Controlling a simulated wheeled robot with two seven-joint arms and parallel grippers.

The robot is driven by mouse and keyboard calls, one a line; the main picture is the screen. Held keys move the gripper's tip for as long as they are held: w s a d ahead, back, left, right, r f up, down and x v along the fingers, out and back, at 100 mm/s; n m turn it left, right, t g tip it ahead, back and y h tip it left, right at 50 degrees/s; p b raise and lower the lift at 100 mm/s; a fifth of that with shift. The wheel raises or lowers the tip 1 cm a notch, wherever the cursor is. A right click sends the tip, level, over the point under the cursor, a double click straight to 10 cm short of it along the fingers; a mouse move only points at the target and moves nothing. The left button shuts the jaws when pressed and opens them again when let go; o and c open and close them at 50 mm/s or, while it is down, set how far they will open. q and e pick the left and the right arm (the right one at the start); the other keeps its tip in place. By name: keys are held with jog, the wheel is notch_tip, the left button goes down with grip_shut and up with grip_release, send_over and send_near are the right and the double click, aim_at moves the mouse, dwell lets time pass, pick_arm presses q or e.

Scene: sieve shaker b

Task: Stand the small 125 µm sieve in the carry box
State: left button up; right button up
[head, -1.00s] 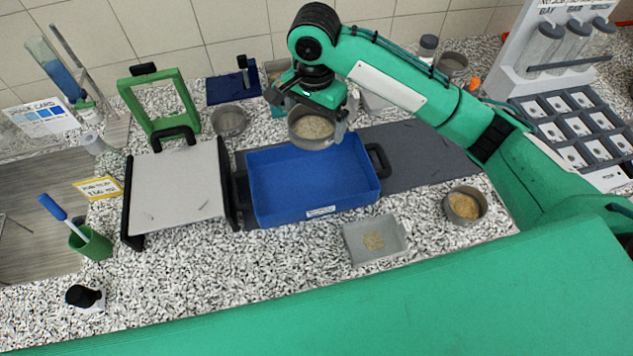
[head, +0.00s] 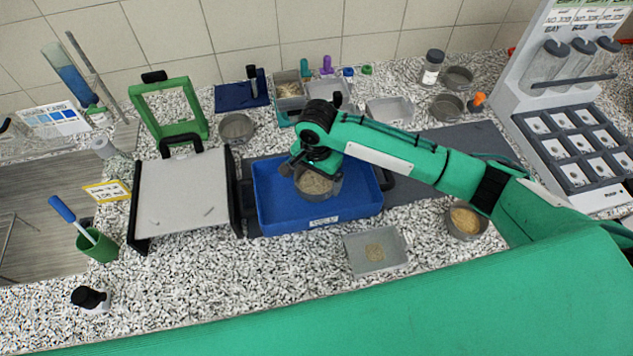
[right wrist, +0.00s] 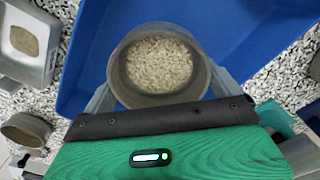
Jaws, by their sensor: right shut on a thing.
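My right gripper (head: 312,175) is shut on a small round grey sieve (head: 318,184) holding pale coarse grains. The sieve is upright, and in the right wrist view (right wrist: 160,65) the fingers grip it from both sides. No mesh size is readable on it. The blue carry box (head: 345,212), with black handles at its ends, lies under the gripper. The sieve is over or inside the box; whether it touches the floor I cannot tell. My left gripper is not in view.
A grey-topped stand (head: 185,195) with black sides is close left of the box. Another round sieve (head: 236,127) stands behind left. Inside, the box's left part looks clear.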

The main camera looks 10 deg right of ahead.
aim_at(317, 182)
jog(key=shift+f+p, duration=0.3)
jog(key=shift+f, duration=1.6)
jog(key=o, duration=0.7)
jog(key=shift+f, duration=0.15)
notch_tip(317, 182, up, 11)
jog(key=b, duration=0.3)
jog(key=shift+r, duration=0.7)
jog(key=shift+s+f, duration=0.1)
jog(key=shift+s, duration=0.05)
